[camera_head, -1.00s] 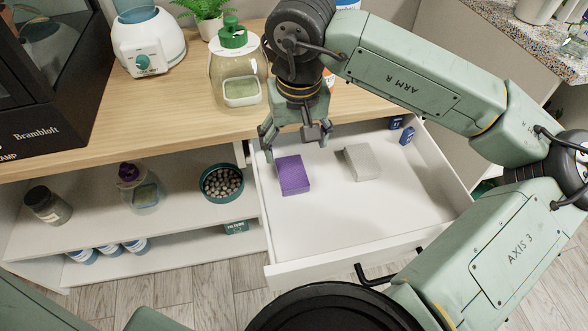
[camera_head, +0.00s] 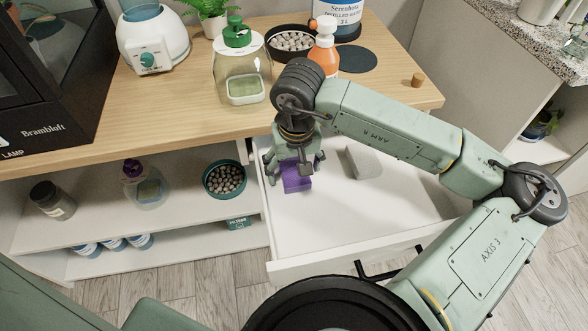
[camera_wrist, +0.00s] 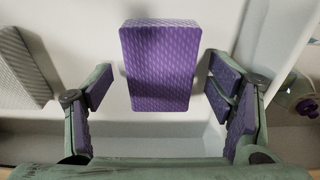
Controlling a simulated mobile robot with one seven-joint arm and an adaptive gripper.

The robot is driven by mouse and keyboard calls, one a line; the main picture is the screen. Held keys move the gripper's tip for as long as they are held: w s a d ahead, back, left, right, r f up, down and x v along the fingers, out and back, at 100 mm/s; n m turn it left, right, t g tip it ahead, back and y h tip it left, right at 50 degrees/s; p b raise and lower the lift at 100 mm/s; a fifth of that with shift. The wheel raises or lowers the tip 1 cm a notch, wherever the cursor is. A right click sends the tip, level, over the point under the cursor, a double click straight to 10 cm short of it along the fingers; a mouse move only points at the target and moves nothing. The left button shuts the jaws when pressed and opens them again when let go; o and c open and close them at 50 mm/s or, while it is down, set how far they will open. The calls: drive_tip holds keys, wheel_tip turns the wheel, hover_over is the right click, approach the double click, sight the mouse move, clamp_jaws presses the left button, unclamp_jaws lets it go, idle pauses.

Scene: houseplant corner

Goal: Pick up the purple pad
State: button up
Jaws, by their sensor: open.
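The purple pad (camera_head: 297,180) lies flat in the open white drawer, near its left side. In the head view my gripper (camera_head: 296,169) is over it and hides part of it. In the wrist view the whole top of the purple pad (camera_wrist: 160,64) shows, with a ribbed texture. The two open fingers of my gripper (camera_wrist: 160,90) stand on either side of the pad's lower half, with a gap on each side. The fingers have purple inner faces. Nothing is held.
A light grey pad (camera_head: 362,162) lies to the right in the drawer (camera_head: 350,225); it also shows in the wrist view (camera_wrist: 22,68). The drawer's left wall is close to the purple pad. Bottles and jars stand on the wooden counter (camera_head: 195,110) behind. The drawer's front part is clear.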

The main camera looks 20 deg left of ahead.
sight(294, 169)
drive_tip(key=c, duration=1)
drive_tip(key=shift+r, duration=0.1)
drive_tip(key=shift+c, duration=0.2)
wheel_tip(294, 169, up, 18)
drive_tip(key=b, duration=0.1)
idle(0.3)
drive_tip(key=o, duration=0.4)
drive_tip(key=shift+c, duration=0.2)
drive_tip(key=c, duration=0.4)
